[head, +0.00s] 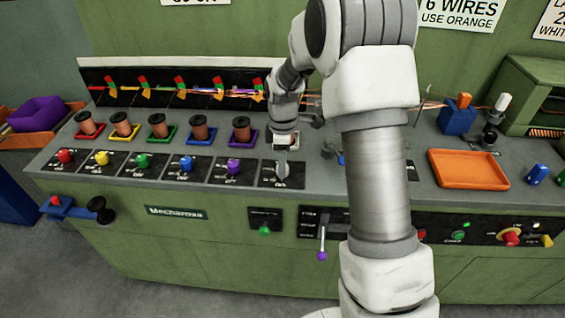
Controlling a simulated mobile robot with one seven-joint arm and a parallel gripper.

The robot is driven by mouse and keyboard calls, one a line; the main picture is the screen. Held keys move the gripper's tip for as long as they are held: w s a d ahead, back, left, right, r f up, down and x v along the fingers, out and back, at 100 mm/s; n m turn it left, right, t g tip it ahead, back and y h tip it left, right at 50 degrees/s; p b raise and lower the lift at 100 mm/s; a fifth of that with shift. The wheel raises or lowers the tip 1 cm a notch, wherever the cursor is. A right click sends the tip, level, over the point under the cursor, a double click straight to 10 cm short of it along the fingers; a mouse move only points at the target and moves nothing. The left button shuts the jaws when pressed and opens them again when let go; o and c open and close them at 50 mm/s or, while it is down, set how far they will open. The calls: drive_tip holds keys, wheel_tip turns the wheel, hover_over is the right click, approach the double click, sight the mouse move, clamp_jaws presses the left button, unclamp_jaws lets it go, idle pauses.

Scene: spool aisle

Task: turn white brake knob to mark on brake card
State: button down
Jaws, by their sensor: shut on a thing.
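A row of black brake cards runs along the front of the console, each with a coloured knob. The rightmost card (297,180) is black with small pale marks too small to read.
Red (65,156), yellow (102,158), green (143,161), blue (186,163) and purple (233,167) knobs stand to the left. Copper spools (158,126) stand behind them. An orange tray (468,169) lies right of my arm. A purple-tipped lever (322,254) hangs on the front.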

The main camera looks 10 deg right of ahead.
drive_tip(key=m, duration=0.3)
drive_tip(key=shift+m, duration=0.3)
drive_tip(key=m, duration=0.4)
drive_tip(key=shift+m+p, duration=0.3)
drive_tip(key=shift+p, duration=0.1)
drive_tip(key=m, duration=0.4)
drive_tip(key=m+p, duration=0.1)
drive_tip(key=m, duration=0.3)
drive_tip(key=m+p, duration=0.1)
drive_tip(key=m, duration=0.3)
drive_tip(key=shift+m, duration=0.3)
drive_tip(key=m+p, duration=0.1)
drive_tip(key=m, duration=0.2)
drive_tip(key=shift+r+m, duration=0.1)
drive_tip(key=shift+m, duration=0.2)
drive_tip(key=m+p, duration=0.1)
drive_tip(key=m, duration=0.3)
drive_tip(key=shift+p, duration=0.4)
drive_tip(key=shift+m+p, duration=0.6)
drive_tip(key=shift+m, duration=1)
